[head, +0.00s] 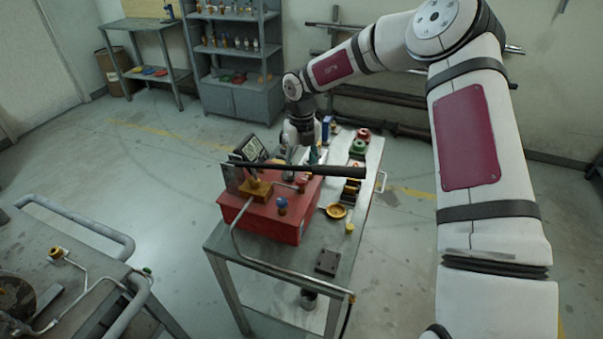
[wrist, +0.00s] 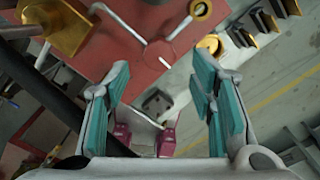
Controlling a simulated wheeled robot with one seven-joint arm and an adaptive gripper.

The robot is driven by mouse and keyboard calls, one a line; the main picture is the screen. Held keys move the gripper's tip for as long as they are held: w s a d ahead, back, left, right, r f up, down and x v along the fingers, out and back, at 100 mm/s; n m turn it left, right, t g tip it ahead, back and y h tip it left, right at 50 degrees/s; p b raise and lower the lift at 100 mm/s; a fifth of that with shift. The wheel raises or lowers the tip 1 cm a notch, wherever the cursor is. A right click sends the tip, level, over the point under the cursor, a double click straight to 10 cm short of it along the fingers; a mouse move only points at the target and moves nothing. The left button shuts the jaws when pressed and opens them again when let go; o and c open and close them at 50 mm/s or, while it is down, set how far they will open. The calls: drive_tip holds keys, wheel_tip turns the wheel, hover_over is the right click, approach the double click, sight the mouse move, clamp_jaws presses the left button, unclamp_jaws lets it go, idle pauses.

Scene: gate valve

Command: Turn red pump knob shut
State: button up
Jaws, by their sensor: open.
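The red pump (head: 262,212) is a red box on a small metal cart, with a dark gauge (head: 250,149) and a long black lever (head: 335,172) above it. A small red knob (head: 302,181) stands on its top, near a blue knob (head: 282,203). My gripper (head: 312,157) is behind the lever, partly hidden. In the wrist view my gripper (wrist: 165,82) is open and empty, its teal pads apart. The pump's red top (wrist: 120,50) lies beyond the fingers. A round reddish fitting (wrist: 158,54) shows there; I cannot tell surely whether it is the red knob.
The cart (head: 333,235) also holds green and red handwheels (head: 359,147), a yellow ring (head: 337,211) and a dark block (head: 327,262). A curved pipe (head: 270,267) runs along its front. Another bench (head: 60,270) is at the left, with open floor between.

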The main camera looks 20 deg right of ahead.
sight(302, 178)
wheel_tip(302, 178, up, 8)
drive_tip(key=shift+f, duration=0.15)
idle(0.3)
